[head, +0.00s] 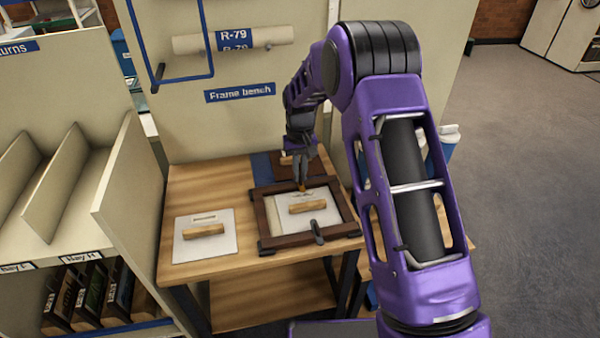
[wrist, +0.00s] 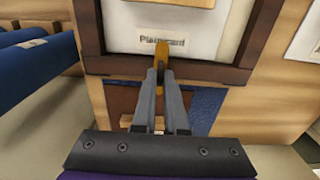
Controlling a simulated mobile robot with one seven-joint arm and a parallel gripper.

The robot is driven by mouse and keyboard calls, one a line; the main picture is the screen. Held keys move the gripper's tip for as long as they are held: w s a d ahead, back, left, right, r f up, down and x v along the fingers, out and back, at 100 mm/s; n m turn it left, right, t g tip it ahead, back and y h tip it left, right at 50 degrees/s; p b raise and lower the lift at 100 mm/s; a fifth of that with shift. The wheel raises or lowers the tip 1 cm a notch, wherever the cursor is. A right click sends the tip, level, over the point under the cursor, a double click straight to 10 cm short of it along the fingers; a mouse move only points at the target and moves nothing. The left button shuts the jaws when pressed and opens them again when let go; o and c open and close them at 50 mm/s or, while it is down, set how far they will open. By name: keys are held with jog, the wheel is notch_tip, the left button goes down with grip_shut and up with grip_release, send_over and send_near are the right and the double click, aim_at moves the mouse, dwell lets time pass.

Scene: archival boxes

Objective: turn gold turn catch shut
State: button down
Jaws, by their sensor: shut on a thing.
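A dark wooden frame (head: 262,218) lies on the bench, with a pale board (head: 285,215) inside it. The gold turn catch (head: 302,188) sits on the frame's far side; in the wrist view the catch (wrist: 160,78) points roughly across the frame rail (wrist: 115,66) toward the board. My gripper (head: 301,180) reaches down to it, and in the wrist view my fingertips (wrist: 160,72) are closed on it. The fingers hide part of the catch. A dark catch (head: 318,232) is on the frame's near side.
A wooden block (head: 308,207) lies on the board. Left of the frame, a pale sheet (head: 185,244) bears another wooden block (head: 203,231). A brown panel (head: 300,167) and blue piece (head: 262,166) lie behind the frame. Shelving (head: 125,200) stands left; a wall panel rises behind.

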dwell(0.5)
jog(key=c, duration=1)
grip_release()
jog(key=shift+o, duration=0.2)
notch_tip(320, 180, up, 17)
jog(key=p, duration=0.1)
jog(key=shift+r, duration=0.2)
